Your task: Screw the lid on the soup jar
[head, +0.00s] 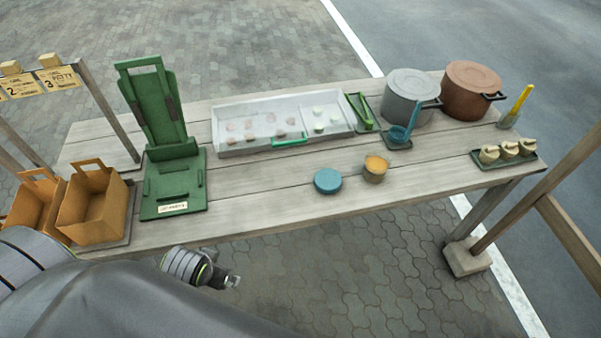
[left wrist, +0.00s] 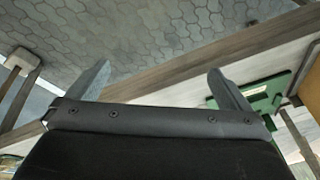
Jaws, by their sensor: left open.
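The soup jar (head: 376,168) stands upright on the wooden table, right of the middle, with orange soup showing at its open top. The blue round lid (head: 327,181) lies on the table just left of the jar, apart from it. My left gripper (head: 234,281) is in front of the table's near edge, well to the left of the lid and jar. In the left wrist view its two fingers (left wrist: 160,84) are spread with nothing between them. The jar and lid do not show in the left wrist view. My right gripper is in neither view.
A green stand (head: 173,190) and brown paper bags (head: 93,205) fill the table's left end. A white tray (head: 233,147) of small food pieces lies at the back. Grey (head: 408,95) and brown (head: 470,88) pots stand back right, with a blue ladle (head: 400,134) before them.

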